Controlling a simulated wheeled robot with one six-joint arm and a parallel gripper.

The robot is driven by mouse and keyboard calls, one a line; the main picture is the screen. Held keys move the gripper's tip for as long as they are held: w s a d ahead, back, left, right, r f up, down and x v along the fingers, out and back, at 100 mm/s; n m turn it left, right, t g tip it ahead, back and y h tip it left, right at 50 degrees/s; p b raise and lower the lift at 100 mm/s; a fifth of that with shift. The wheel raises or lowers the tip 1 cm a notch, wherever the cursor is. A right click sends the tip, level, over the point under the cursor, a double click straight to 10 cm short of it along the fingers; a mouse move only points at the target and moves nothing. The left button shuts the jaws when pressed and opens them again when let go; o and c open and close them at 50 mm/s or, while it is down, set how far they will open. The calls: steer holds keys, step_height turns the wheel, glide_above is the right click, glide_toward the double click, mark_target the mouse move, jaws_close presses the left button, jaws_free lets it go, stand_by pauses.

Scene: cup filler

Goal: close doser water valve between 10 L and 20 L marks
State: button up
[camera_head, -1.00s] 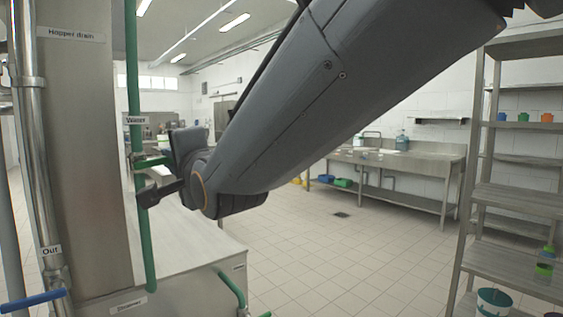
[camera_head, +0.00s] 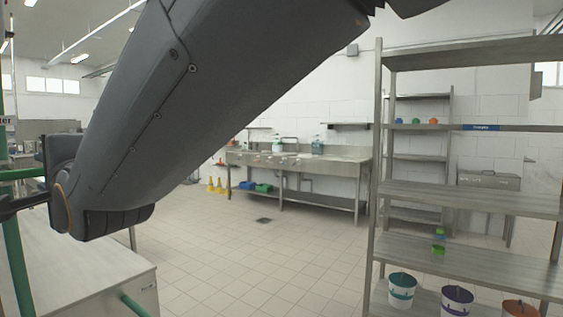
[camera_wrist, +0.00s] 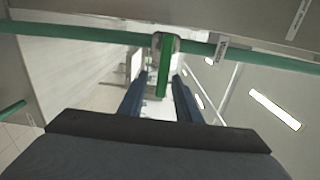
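My gripper (camera_wrist: 158,88) is open, with one finger on each side of the handle; contact cannot be told. In the head view the pipe (camera_head: 14,250) and handle (camera_head: 22,174) are at the left edge, beside my gripper (camera_head: 8,208). The litre marks and water level are not in view.
A pale-topped metal unit (camera_head: 75,262) with a green pipe stub (camera_head: 132,304) stands below my arm. A metal shelf rack (camera_head: 376,200) with buckets (camera_head: 401,290) stands at the right. A sink counter (camera_head: 300,160) is at the back.

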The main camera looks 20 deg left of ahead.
steer(key=shift+w+d, duration=0.1)
steer(key=b+v, duration=0.1)
steer(key=v, duration=0.6)
steer(key=shift+d+b, duration=0.3)
steer(key=shift+b, duration=0.1)
